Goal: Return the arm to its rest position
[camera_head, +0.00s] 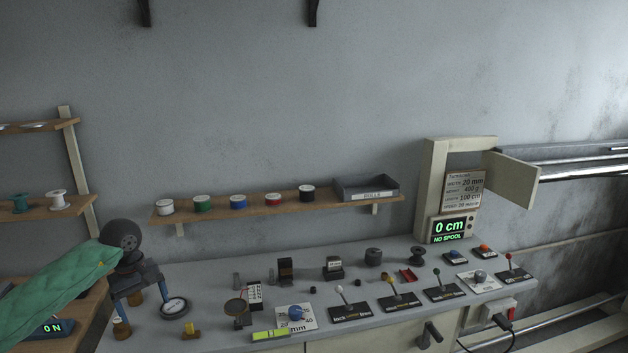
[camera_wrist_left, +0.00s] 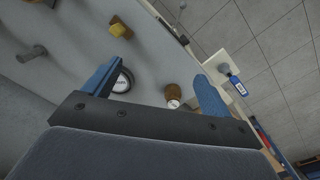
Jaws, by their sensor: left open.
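My left gripper (camera_head: 140,296) hangs at the left end of the grey workbench (camera_head: 215,320), with its arm in a green sleeve (camera_head: 55,290). Its two blue fingers are spread apart, and I see nothing held between them. In the left wrist view the open gripper (camera_wrist_left: 158,82) is over the bench edge. A round dial gauge (camera_wrist_left: 123,81) shows by one finger and a brown knob-like piece (camera_wrist_left: 173,93) shows between the fingers. The gauge (camera_head: 174,307) is just right of the gripper in the head view. My right gripper is not in view.
A wall shelf (camera_head: 235,212) holds several coloured spools and a grey tray (camera_head: 367,183). Lever switches, knobs and small parts crowd the bench. A cream machine frame with a display (camera_head: 452,228) reading "0 cm NO SPOOL" stands at right. A wooden shelf post (camera_head: 77,165) rises at left.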

